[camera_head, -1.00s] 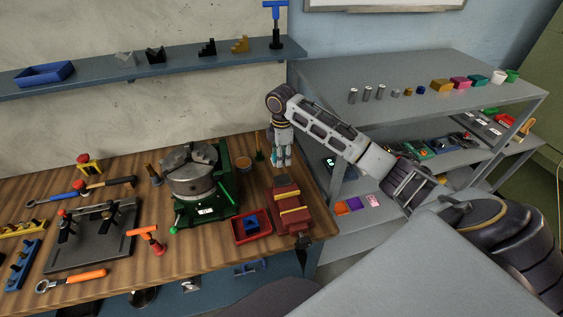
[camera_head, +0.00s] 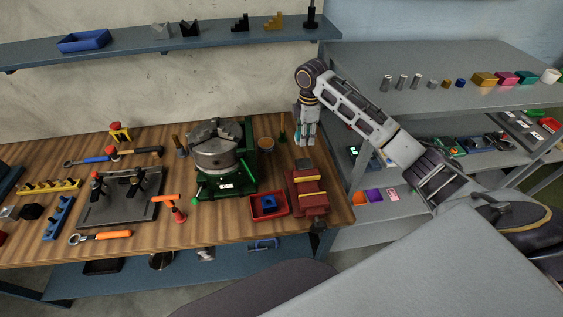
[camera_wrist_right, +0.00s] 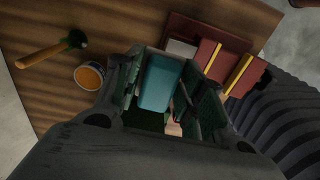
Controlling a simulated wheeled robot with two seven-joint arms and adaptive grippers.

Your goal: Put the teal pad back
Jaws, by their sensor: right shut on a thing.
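My right gripper (camera_head: 306,142) hangs fingers down above the bench, near the back end of the red vise (camera_head: 308,190). In the right wrist view, the gripper (camera_wrist_right: 165,95) is shut on the teal pad (camera_wrist_right: 162,80), which lies between its two fingers. In the head view only a sliver of teal shows by the fingers. The red vise with yellow strips also shows in the wrist view (camera_wrist_right: 213,62), just beyond the pad. Whether the pad touches anything below is not clear. My left gripper is not in view.
A green-based chuck (camera_head: 214,150) and a red tray (camera_head: 269,207) with a blue block stand left of the vise. An orange-topped tin (camera_wrist_right: 89,76) and a hammer (camera_wrist_right: 50,49) are near the gripper. A grey shelf unit (camera_head: 430,65) stands at the right.

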